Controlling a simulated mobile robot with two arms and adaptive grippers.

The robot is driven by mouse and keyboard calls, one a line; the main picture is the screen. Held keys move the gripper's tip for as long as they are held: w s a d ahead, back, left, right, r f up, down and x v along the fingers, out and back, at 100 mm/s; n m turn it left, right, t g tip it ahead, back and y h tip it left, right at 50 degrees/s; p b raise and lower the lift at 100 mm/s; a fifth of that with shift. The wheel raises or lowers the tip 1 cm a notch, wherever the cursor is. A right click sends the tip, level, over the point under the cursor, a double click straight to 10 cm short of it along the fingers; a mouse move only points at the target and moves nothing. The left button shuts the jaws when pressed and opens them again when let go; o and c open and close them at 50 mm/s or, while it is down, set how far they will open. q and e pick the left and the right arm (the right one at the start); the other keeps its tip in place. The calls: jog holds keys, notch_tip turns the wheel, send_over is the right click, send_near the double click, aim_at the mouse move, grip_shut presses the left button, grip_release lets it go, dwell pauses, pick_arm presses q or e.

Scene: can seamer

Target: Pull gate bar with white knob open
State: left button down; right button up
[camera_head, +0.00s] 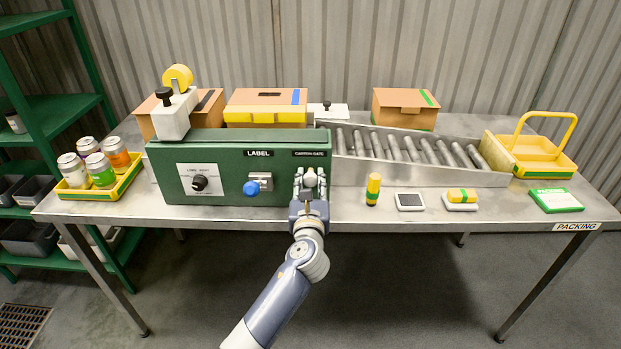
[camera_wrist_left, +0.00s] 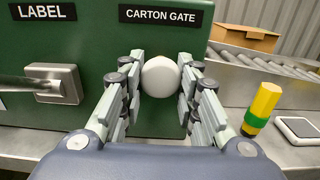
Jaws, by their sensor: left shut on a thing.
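The white knob (camera_wrist_left: 160,76) is round and sits under the CARTON GATE label on the front of the green machine panel (camera_head: 225,165). In the wrist view my left gripper (camera_wrist_left: 160,82) has its fingers on both sides of the knob, shut on it. The gate bar behind the knob is not clearly visible. My right gripper is not in view.
Left of the gripper is a lever with a blue knob (camera_head: 250,188).

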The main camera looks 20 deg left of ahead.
pick_arm(q)
jog(key=p+v, duration=0.3)
jog(key=v, duration=0.6)
jog(key=shift+s+f, duration=0.1)
jog(key=shift+s, duration=0.05)
jog(key=c, duration=1.2)
grip_release()
jog(key=shift+s, duration=0.2)
jog(key=shift+d, duration=0.1)
jog(key=v, duration=1.2)
